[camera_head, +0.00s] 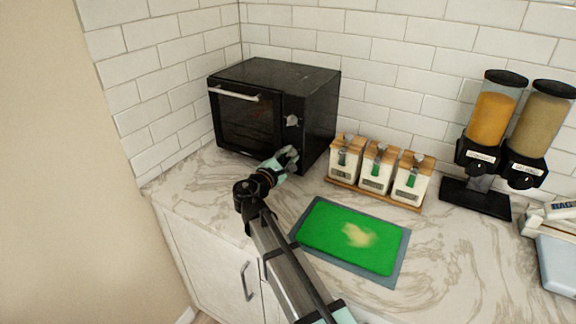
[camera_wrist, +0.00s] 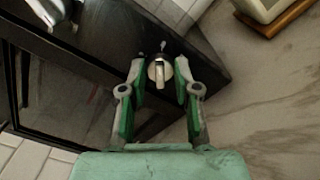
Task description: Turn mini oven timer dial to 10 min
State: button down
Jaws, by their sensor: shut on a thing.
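The black mini oven (camera_head: 312,85) stands on the counter against the tiled corner, its door shut. A silver dial (camera_head: 292,121) shows high on its front panel. My gripper (camera_head: 290,155) is at the lower part of that panel and hides what is behind it. In the wrist view, my gripper (camera_wrist: 160,65) has its two green-padded fingers on either side of a round silver dial (camera_wrist: 158,72) with a raised bar, and is shut on it. The dial's markings are too small to read, so its setting cannot be told.
Several white canisters with wooden lids (camera_head: 377,168) stand on a wooden tray right of the oven. A green cutting board (camera_head: 325,224) lies in front of them. Two food dispensers (camera_head: 480,150) stand farther right. Bare counter lies in front of the oven.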

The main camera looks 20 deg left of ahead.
jog(key=shift+m+b, duration=0.9)
jog(key=shift+b, duration=0.05)
jog(key=c, duration=0.9)
grip_release()
jog(key=shift+o, duration=0.2)
jog(key=s+a, duration=0.2)
jog(key=s, duration=0.9)
jog(key=shift+s, duration=0.4)
